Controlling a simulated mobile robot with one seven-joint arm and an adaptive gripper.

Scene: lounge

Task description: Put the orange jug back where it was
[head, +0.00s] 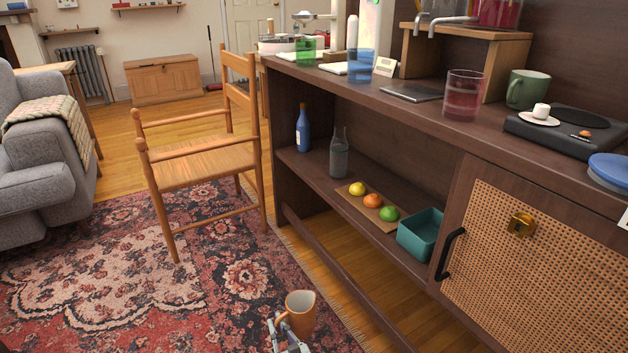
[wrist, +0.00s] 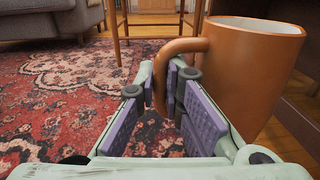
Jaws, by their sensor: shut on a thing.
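The orange jug (head: 302,314) is upright at the bottom of the head view, in front of the dark sideboard and over the rug's edge. Its inside is pale and its handle points left. My gripper (head: 284,342) is at the handle side of the jug. In the wrist view, my gripper (wrist: 168,95) is shut on the handle of the jug (wrist: 250,75), which fills the right side. I cannot tell from these views how far the jug is above the floor.
The sideboard's open shelf (head: 318,178) holds a blue bottle (head: 303,128), a grey bottle (head: 339,153), fruit on a board (head: 360,205) and a teal bin (head: 421,235). Its top (head: 420,115) is crowded. A wooden chair (head: 205,160) stands left.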

